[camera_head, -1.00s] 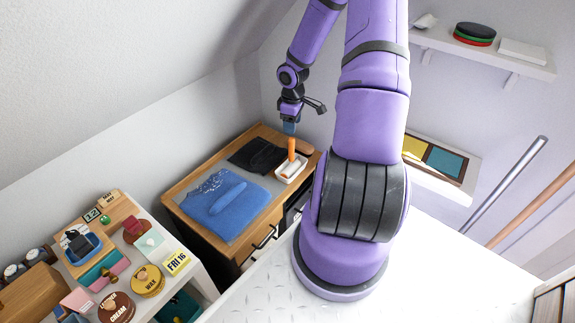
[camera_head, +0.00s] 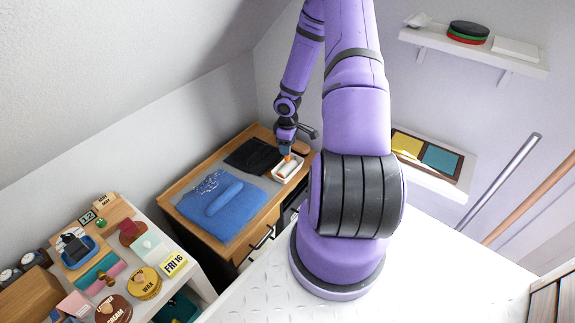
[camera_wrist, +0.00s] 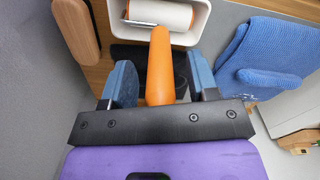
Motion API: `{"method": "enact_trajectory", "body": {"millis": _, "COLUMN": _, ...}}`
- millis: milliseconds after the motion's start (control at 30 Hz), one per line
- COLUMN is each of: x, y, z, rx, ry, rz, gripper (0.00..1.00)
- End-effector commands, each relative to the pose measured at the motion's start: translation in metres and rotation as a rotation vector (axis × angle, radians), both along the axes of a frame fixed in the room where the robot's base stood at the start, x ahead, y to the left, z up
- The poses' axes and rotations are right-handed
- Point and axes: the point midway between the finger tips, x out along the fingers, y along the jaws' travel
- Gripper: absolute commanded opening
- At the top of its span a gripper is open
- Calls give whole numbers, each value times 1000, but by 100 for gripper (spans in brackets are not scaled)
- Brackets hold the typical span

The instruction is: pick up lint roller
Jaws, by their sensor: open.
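The lint roller has an orange handle (camera_wrist: 160,58) and a white roll (camera_wrist: 161,13). Its roll lies in a white tray (camera_wrist: 204,18), and the handle sticks up toward my wrist. In the head view a bit of the orange handle (camera_head: 288,157) shows at the white tray (camera_head: 300,172) on the wooden cabinet. My gripper (camera_wrist: 160,72) is open, with one blue finger on each side of the handle. A gap shows between each finger and the handle. In the head view my gripper (camera_head: 285,151) is over the tray and hides most of the handle.
On the cabinet top (camera_head: 176,193) lie a folded blue cloth (camera_head: 232,205) and a black folded item (camera_head: 254,157). A wooden brush-like piece (camera_wrist: 75,28) is close to the tray's left in the wrist view. A cluttered side table (camera_head: 196,268) stands at lower left.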

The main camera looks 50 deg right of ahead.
Motion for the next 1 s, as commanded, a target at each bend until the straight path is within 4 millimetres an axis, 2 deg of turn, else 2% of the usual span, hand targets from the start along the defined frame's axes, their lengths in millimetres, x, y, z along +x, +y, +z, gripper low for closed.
{"method": "enact_trajectory", "body": {"millis": 167, "x": 0, "y": 0, "z": 0, "rx": 0, "ry": 0, "rz": 0, "gripper": 54}}
{"method": "enact_trajectory", "body": {"millis": 400, "x": 0, "y": 0, "z": 0, "rx": 0, "ry": 0, "rz": 0, "gripper": 0}}
{"method": "enact_trajectory", "body": {"millis": 767, "x": 0, "y": -1, "z": 7, "rx": -2, "ry": -1, "rz": 0, "gripper": 0}}
{"method": "enact_trajectory", "body": {"millis": 1000, "x": 0, "y": -1, "z": 46, "rx": -2, "ry": -2, "rz": -3, "gripper": 0}}
